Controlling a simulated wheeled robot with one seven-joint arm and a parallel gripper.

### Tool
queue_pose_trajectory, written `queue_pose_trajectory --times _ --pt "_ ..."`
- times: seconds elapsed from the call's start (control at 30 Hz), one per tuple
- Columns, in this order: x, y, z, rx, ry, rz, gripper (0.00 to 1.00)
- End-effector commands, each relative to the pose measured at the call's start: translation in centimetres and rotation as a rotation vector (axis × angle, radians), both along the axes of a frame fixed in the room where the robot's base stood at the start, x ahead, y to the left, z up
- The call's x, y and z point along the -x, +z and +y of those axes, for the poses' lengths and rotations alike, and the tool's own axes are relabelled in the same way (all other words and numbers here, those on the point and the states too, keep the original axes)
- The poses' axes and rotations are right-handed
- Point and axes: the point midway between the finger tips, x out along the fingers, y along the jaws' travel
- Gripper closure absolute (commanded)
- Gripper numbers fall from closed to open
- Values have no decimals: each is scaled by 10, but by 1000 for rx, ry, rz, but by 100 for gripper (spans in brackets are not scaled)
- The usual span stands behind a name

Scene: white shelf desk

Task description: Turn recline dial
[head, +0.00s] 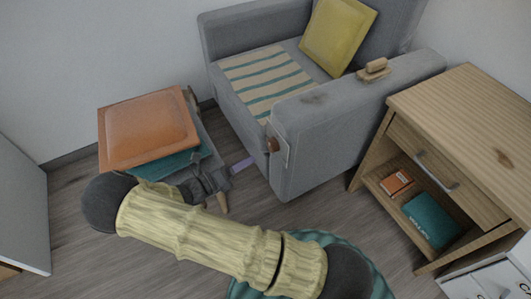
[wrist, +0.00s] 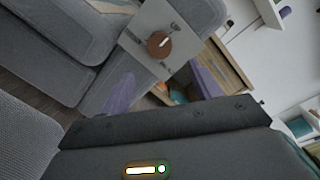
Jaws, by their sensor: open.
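The recline dial (head: 273,145) is a small round brown knob on a pale plate on the front end of the grey armchair's (head: 310,162) near armrest. In the wrist view the dial (wrist: 159,44) shows face-on with a short white mark, on a plate with small dark markings. My gripper (head: 238,168) is just left of and slightly below the dial in the head view, apart from it. In the wrist view its two purple fingers stand wide apart below the dial, with nothing between them (wrist: 163,88). The far finger is mostly hidden in the head view.
An orange cushion (head: 150,128) lies on a low stack left of my gripper. A wooden cabinet (head: 470,115) with an open shelf holding an orange box (head: 396,183) and teal box (head: 432,219) stands right of the armchair. A yellow pillow (head: 338,35) rests on the seat.

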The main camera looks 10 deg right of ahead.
Motion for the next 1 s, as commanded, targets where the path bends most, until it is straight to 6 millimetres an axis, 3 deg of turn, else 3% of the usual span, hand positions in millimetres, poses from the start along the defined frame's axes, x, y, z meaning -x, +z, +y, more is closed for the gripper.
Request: queue_pose_trajectory --times 0.43,0.83,1.0 --pt "-27 -2 -70 1 -2 -1 37" --pt "-31 0 -79 0 0 -1 37" --pt "-31 0 -79 0 0 -1 68"
